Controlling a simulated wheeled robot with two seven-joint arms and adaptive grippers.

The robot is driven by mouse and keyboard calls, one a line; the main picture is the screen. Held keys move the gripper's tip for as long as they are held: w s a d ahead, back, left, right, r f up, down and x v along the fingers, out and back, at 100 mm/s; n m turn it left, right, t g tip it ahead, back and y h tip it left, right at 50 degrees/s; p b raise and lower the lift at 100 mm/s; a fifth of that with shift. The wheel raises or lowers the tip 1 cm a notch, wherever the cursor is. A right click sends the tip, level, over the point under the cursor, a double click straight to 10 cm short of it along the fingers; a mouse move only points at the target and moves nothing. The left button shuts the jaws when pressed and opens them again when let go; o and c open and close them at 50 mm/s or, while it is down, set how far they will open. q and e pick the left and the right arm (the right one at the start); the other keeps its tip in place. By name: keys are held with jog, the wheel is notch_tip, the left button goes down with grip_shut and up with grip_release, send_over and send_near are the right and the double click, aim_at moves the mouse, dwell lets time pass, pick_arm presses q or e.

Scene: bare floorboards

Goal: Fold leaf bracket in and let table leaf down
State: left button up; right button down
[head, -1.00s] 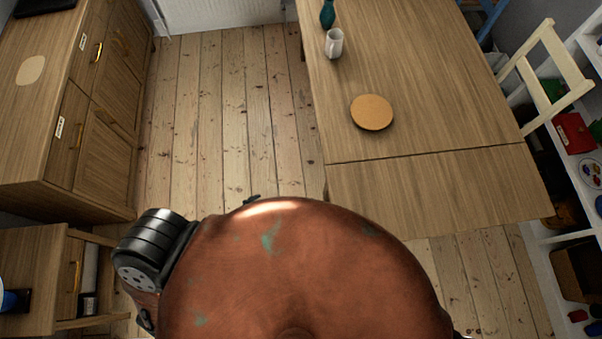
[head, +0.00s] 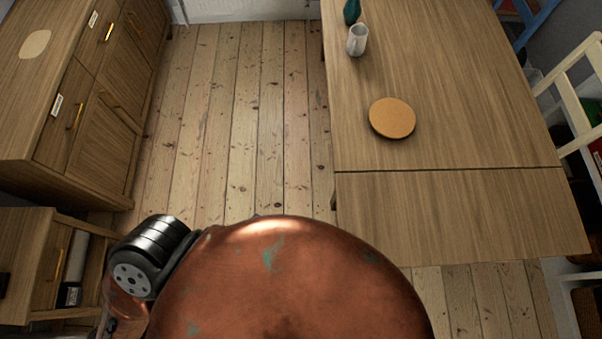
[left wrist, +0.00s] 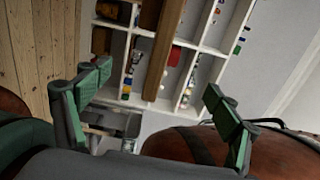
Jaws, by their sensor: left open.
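The wooden table (head: 440,110) stands at the right in the head view. Its leaf (head: 455,215) at the near end is up, level with the top, with a thin seam between them. The leaf bracket is hidden beneath the leaf. My left gripper (left wrist: 160,100) shows in the left wrist view with its green-padded fingers wide apart and nothing between them. It is not near the table in that view. My right gripper is in neither view.
A wooden cabinet (head: 95,130) is at the left. Floorboards (head: 240,120) between are clear. A white shelf (left wrist: 205,50) fills the left wrist view's background.

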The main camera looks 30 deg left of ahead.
aim_at(347, 239)
pick_arm(q)
jog(key=x, duration=1)
jog(key=shift+w+d+b, duration=0.25)
jog(key=shift+d+b, duration=0.05)
jog(key=shift+b, duration=0.1)
jog(key=shift+w+d+r, duration=0.1)
jog(key=shift+w+d, duration=0.05)
jog(key=shift+d, duration=0.15)
jog(key=shift+r+n+p, duration=0.3)
jog(key=shift+r+p, duration=0.3)
jog(key=shift+p, duration=0.5)
jog(key=shift+a+r+p, duration=0.1)
jog(key=shift+p, duration=0.4)
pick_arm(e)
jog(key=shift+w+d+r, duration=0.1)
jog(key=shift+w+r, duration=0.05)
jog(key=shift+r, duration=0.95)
